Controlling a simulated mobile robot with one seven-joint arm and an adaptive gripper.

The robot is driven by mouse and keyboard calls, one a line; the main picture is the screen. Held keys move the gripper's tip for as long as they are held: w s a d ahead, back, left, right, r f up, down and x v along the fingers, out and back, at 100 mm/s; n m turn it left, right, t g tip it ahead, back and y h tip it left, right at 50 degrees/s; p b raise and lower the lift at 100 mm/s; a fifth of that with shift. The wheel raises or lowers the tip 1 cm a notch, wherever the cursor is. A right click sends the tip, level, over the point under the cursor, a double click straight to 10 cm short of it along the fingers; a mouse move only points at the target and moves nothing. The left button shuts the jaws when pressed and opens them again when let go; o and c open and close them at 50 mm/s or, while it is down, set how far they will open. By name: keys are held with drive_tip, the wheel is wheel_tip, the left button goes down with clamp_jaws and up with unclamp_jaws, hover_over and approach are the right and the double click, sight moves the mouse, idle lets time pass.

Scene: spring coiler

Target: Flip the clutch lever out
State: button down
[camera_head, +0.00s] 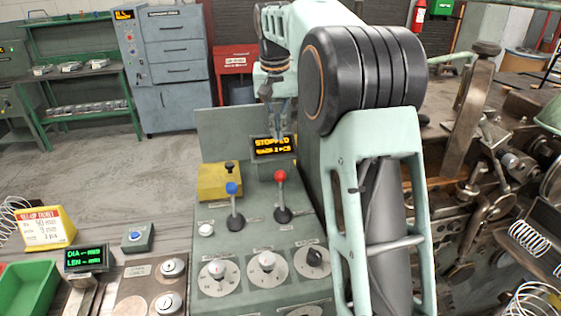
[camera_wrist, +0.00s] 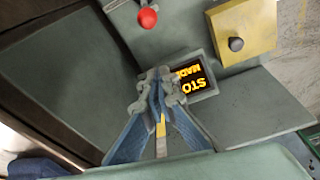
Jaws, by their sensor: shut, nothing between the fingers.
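Two levers stand on the grey-green control console: a blue-knobbed lever (camera_head: 233,200) and a red-knobbed lever (camera_head: 281,190). Both look roughly upright. Their labels are too small to read, so I cannot tell which is the clutch lever. The red knob also shows at the top of the wrist view (camera_wrist: 147,17). My gripper (camera_head: 278,130) is shut and empty, pointing down in front of the display that reads STOPPED (camera_head: 272,147). It is behind and above the red lever, apart from it. In the wrist view my gripper (camera_wrist: 156,77) overlaps the display's edge.
A yellow box (camera_head: 219,183) with a dark knob sits left of the levers. Several dials (camera_head: 218,278) lie in front of them. The coiler machinery (camera_head: 490,190) fills the right side. My arm hides the console's right part. Air above the levers looks clear.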

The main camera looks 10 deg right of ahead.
sight(279, 159)
drive_tip(key=f, duration=0.3)
drive_tip(key=w+f, duration=0.1)
drive_tip(key=f, duration=0.2)
drive_tip(key=f+p, duration=0.1)
drive_tip(key=f, duration=0.3)
drive_tip(key=shift+w+d+f, duration=0.1)
drive_tip(key=shift+w+d, duration=0.3)
drive_tip(key=s, duration=0.2)
drive_tip(key=s+r, duration=0.1)
drive_tip(key=shift+s+a, duration=0.35)
drive_tip(key=shift+a, duration=0.05)
drive_tip(key=shift+s, duration=0.1)
